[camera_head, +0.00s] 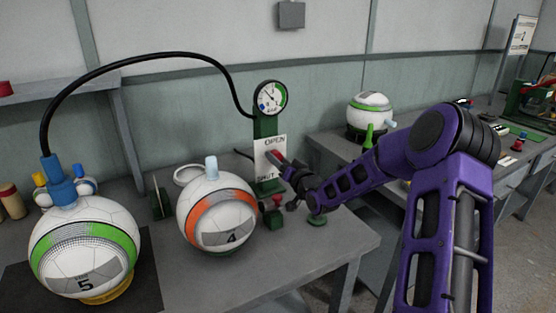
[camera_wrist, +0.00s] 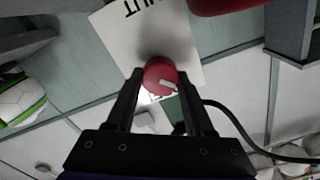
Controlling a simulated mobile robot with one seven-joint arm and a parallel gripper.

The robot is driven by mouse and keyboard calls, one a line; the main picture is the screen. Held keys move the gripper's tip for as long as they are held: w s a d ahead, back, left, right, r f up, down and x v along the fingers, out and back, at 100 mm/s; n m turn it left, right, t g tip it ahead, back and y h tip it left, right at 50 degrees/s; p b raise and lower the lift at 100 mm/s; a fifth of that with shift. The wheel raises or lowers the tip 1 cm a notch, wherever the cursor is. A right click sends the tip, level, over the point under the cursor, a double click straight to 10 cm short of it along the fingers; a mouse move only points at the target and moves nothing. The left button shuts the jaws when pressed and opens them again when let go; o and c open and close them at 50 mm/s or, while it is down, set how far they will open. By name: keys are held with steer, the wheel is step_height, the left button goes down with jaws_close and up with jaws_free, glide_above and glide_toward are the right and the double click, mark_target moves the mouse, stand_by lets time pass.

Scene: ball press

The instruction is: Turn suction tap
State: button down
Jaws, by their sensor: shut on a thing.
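The suction tap's red handle (camera_head: 275,157) sticks out in front of a white sign (camera_head: 277,144) marked OPEN above and SHUT below. In the head view it sits between the two words. My gripper (camera_head: 284,170) reaches it from the right. In the wrist view, the round red handle end (camera_wrist: 157,72) with a white mark lies between the two dark fingers (camera_wrist: 160,84), which are shut on it. The sign (camera_wrist: 125,35) shows behind it with its lettering upside down. A round gauge (camera_head: 270,98) tops the green stand (camera_head: 265,127).
A red knob (camera_head: 277,199) on a small post stands just below my gripper. The ball marked 4 (camera_head: 205,231) is to the left, and the ball marked 5 (camera_head: 72,235), with a black hose (camera_head: 135,58), is farther left. Another ball (camera_head: 362,120) sits on the back table.

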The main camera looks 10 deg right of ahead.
steer(key=shift+f+m+p, duration=0.2)
steer(key=shift+m+p, duration=0.45)
steer(key=shift+m, duration=3.85)
steer(key=shift+c, duration=1.4)
jaws_free()
steer(key=shift+r, duration=0.1)
steer(key=shift+s, duration=0.15)
steer(key=p+v, duration=0.1)
steer(key=v, duration=1.6)
steer(key=shift+p, duration=0.3)
